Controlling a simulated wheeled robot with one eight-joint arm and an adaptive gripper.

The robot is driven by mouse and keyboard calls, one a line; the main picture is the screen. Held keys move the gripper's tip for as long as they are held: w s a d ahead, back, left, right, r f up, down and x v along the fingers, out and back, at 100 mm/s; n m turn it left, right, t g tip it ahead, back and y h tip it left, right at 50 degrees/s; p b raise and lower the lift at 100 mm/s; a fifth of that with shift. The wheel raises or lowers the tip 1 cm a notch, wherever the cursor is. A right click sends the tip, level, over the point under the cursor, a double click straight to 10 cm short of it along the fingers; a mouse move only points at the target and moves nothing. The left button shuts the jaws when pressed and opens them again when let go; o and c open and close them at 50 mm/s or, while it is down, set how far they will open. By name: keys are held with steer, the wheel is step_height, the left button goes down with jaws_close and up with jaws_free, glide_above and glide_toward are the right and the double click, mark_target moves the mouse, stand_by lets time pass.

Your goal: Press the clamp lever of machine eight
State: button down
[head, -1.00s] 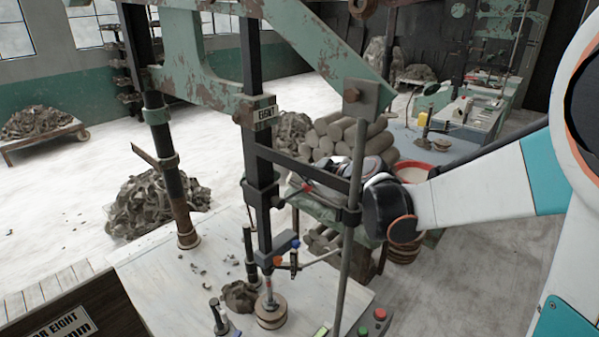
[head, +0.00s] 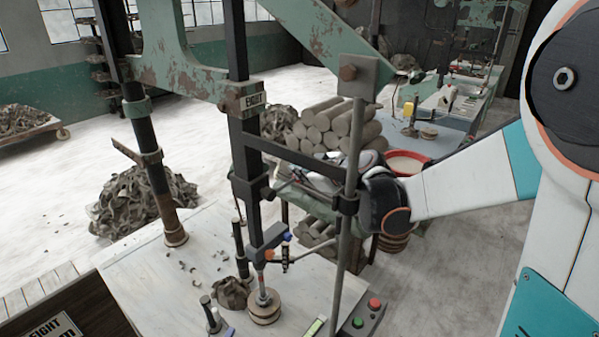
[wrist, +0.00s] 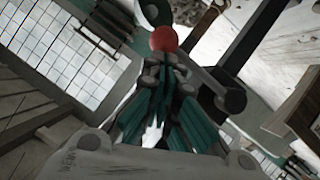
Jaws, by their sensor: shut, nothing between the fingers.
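The gripper is shut and empty. In the head view my gripper is mostly hidden behind the machine's grey post and black bar, and the red knob is not seen. Lower down, small blue-ended and orange-ended handles (head: 284,246) sit above a round wooden block (head: 264,306).
A button box (head: 362,316) with red and green buttons is at the front. Stacked clay rolls (head: 338,124) and a red tub (head: 405,163) stand behind. A heap of trimmings (head: 140,198) lies on the floor at left. The grey post (head: 352,170) stands close to my arm.

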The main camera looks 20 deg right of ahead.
steer(key=shift+f, duration=0.25)
steer(key=s+a+f+m+g+y+b, duration=0.1)
steer(key=a+f+m+g+y+b, duration=0.1)
steer(key=f+m+b, duration=0.3)
steer(key=s+a+f+m+g+y+b, duration=0.1)
steer(key=f+m+y+b, duration=0.4)
steer(key=b, duration=0.6)
steer(key=shift+s+a+f+g, duration=0.45)
steer(key=shift+f+g, duration=0.15)
steer(key=shift+f, duration=0.55)
steer(key=shift+w+r, duration=0.1)
